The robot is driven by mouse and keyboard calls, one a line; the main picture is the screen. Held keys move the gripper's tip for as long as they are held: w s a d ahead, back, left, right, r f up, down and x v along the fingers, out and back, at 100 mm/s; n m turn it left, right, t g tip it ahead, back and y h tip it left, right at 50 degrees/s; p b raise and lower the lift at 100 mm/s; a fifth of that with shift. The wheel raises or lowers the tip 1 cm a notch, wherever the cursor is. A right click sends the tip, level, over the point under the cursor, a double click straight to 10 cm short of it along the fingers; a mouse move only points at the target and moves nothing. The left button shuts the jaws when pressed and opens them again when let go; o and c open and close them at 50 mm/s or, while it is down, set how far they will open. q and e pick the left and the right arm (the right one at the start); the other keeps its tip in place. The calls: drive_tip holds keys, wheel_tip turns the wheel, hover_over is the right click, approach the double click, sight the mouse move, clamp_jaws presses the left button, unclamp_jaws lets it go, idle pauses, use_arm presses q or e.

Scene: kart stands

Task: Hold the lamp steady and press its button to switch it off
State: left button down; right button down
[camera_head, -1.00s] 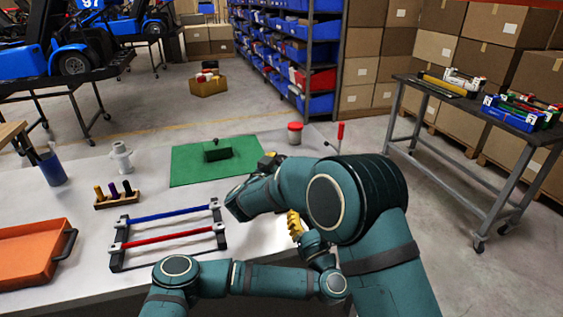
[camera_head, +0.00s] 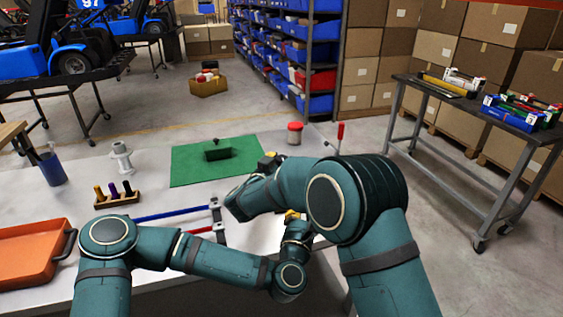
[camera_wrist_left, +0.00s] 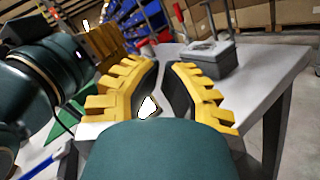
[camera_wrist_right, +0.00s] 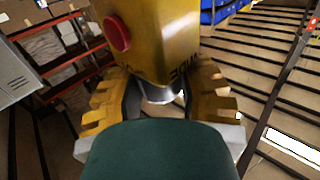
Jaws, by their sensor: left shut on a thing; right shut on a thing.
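The yellow lamp (camera_wrist_right: 155,35), with a round red button (camera_wrist_right: 117,34) on its side, fills the top of the right wrist view. My right gripper (camera_wrist_right: 158,95) is shut on it around its narrower grey end. In the left wrist view my left gripper (camera_wrist_left: 165,68) has its yellow fingers drawn close together. A small bright white thing (camera_wrist_left: 148,106) shows between them, and I cannot make out what it is. In the head view my arms hide the lamp and most of the left gripper (camera_head: 291,215).
On the grey table are a green mat (camera_head: 190,165), a rack with blue and red bars (camera_head: 172,214), an orange tray (camera_head: 30,262), a wooden holder (camera_head: 117,200), a red-lidded jar (camera_head: 295,133) and a red-handled clamp (camera_head: 340,132). A cart (camera_head: 440,120) stands at right.

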use_arm(q)
drive_tip(key=w+a+m, duration=0.1)
drive_tip(key=w+a, duration=0.1)
drive_tip(key=w, duration=0.5)
drive_tip(key=shift+w+a+f+g+h, duration=0.25)
drive_tip(key=shift+a+g+h, duration=0.1)
drive_tip(key=shift+g+h, duration=0.05)
drive_tip(key=c, duration=1.7)
unclamp_jaws()
clamp_jaws()
drive_tip(key=shift+w, duration=0.15)
drive_tip(key=shift+w+a, duration=0.15)
drive_tip(key=shift+w, duration=0.15)
